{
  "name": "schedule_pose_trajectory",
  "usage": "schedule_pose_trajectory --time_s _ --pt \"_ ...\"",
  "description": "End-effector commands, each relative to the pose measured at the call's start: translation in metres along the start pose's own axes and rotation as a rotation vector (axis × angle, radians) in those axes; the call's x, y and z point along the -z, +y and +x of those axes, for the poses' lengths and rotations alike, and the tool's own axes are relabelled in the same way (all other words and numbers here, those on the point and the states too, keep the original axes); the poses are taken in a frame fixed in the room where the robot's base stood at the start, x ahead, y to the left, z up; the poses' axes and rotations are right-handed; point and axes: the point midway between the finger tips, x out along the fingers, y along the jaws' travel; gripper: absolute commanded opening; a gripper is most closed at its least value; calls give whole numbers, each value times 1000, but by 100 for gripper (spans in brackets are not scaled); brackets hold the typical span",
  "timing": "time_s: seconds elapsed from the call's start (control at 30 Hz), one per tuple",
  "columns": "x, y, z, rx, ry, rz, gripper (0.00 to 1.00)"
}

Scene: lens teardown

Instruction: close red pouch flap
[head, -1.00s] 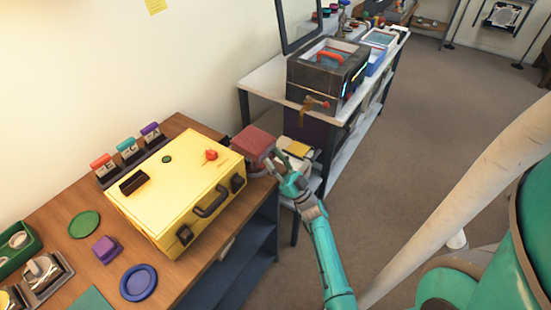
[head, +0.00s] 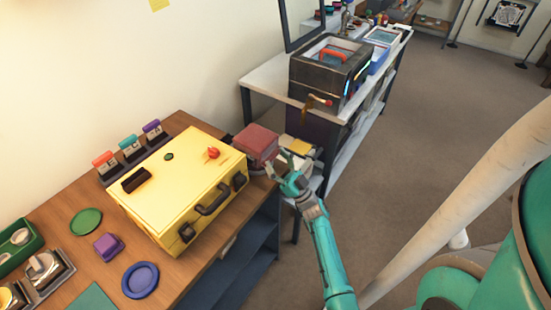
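The red pouch (head: 256,145) sits at the far right corner of the wooden table, just behind the yellow case. Its top looks covered by a red face; I cannot tell from here how the flap lies. My gripper (head: 283,162) is to the right of the pouch, close to its right side. Its fingers look spread apart with nothing visible between them. Whether a finger touches the pouch is too small to tell.
A yellow case (head: 170,190) with a handle fills the table left of the pouch. White and yellow items (head: 300,150) lie just behind my gripper. A dark box (head: 325,75) stands on the white bench behind.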

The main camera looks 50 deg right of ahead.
Motion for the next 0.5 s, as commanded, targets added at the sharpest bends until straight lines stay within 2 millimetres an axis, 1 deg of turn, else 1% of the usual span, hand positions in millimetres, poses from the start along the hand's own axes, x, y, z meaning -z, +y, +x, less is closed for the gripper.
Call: schedule_pose_trajectory --time_s 0.17,0.27,0.5 --pt "-1 1 -16 -4 -3 0 71" --pt "0 1 -33 -4 -3 0 71" --pt "0 1 -81 -5 -2 0 71"
